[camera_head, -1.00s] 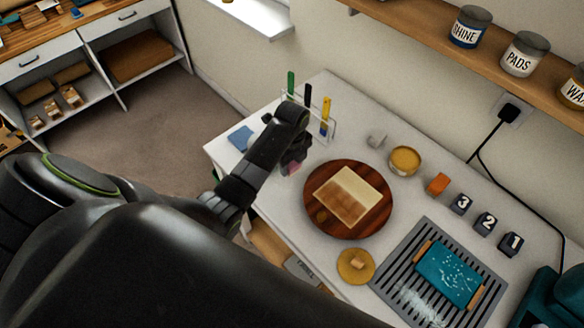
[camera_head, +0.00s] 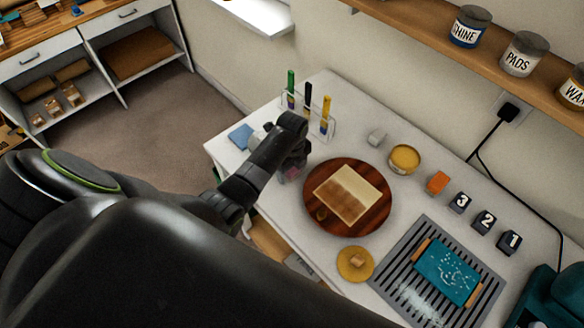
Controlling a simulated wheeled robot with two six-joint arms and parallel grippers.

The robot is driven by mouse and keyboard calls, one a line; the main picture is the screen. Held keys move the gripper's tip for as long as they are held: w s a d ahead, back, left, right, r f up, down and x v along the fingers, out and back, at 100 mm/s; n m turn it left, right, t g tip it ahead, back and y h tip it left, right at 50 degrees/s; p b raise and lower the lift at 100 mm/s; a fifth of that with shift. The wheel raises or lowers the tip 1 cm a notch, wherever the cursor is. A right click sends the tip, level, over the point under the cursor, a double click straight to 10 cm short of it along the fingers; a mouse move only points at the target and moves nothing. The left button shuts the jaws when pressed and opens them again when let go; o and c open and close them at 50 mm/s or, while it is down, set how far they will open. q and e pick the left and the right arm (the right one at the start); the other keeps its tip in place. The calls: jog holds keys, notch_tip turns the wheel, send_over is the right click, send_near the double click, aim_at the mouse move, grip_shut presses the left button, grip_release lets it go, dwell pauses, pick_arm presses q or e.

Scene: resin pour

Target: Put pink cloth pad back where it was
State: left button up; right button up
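A small patch of the pink cloth pad (camera_head: 292,174) shows at the lower end of my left gripper, on or just above the white table, left of the round wooden board. Most of the pad is hidden by the gripper and wrist. My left gripper (camera_head: 290,165) points down there. Its fingers are dark and mostly hidden, so I cannot tell whether they are shut on the pad. A blue cloth pad (camera_head: 240,136) lies flat at the table's left corner. My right gripper is not in view.
A round wooden board (camera_head: 376,216) bears a two-tone panel (camera_head: 348,194). A rack with green, black and yellow-handled tools (camera_head: 326,112) stands behind my gripper. A yellow tin (camera_head: 404,158), its lid (camera_head: 355,264), an orange block (camera_head: 437,182) and a grey slatted tray (camera_head: 398,268) are to the right.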

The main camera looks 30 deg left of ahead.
pick_arm(q)
notch_tip(320, 180, up, 12)
jog(key=b, duration=0.2)
jog(key=shift+r, duration=0.15)
dwell(0.5)
